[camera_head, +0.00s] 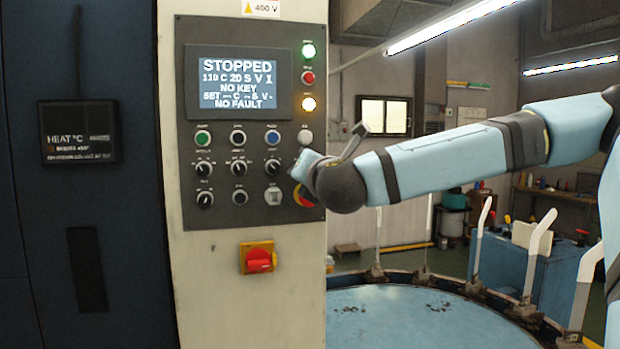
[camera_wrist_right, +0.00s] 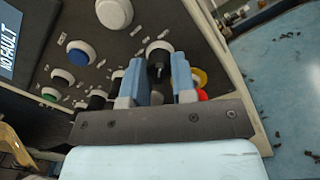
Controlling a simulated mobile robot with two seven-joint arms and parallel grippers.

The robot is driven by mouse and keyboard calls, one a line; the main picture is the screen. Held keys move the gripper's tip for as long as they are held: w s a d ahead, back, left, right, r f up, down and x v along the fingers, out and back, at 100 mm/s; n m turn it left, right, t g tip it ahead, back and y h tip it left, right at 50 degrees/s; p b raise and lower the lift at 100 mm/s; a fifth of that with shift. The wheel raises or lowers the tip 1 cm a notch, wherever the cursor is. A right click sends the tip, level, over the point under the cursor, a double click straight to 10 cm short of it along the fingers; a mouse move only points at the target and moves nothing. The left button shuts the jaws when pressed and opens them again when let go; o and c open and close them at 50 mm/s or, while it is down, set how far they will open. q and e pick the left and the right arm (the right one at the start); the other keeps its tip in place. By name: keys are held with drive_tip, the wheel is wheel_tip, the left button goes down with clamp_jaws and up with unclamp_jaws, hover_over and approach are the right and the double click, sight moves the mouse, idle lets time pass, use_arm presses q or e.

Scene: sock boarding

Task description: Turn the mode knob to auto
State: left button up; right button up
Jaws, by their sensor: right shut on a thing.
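The control panel (camera_head: 252,120) stands upright with a row of black knobs below a row of buttons. My right gripper (camera_head: 300,168) is at the right end of that knob row and hides the knob there. In the right wrist view, the gripper (camera_wrist_right: 158,76) has its blue-padded fingers on both sides of a black knob with a pale rim (camera_wrist_right: 158,53), shut on it. This knob is below the white button (camera_wrist_right: 114,12). Its label and pointer setting are too small to read, so I cannot tell its mode. My left gripper is not in view.
The display (camera_head: 238,82) reads STOPPED, NO KEY, NO FAULT. A red and yellow stop button (camera_head: 304,196) is just below my right gripper. A red switch on a yellow plate (camera_head: 257,258) is below the panel. A round blue table (camera_head: 420,318) is at the right.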

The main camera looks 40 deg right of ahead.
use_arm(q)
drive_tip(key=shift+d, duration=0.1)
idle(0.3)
use_arm(e)
drive_tip(key=o, duration=0.9)
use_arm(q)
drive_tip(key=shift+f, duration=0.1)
use_arm(e)
drive_tip(key=shift+o, duration=0.2)
use_arm(q)
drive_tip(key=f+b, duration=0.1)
drive_tip(key=b, duration=0.1)
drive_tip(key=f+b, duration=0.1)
drive_tip(key=b, duration=0.1)
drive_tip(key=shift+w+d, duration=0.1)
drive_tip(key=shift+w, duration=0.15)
use_arm(e)
drive_tip(key=v, duration=1.3)
drive_tip(key=shift+s+a, duration=0.2)
drive_tip(key=shift+s, duration=0.15)
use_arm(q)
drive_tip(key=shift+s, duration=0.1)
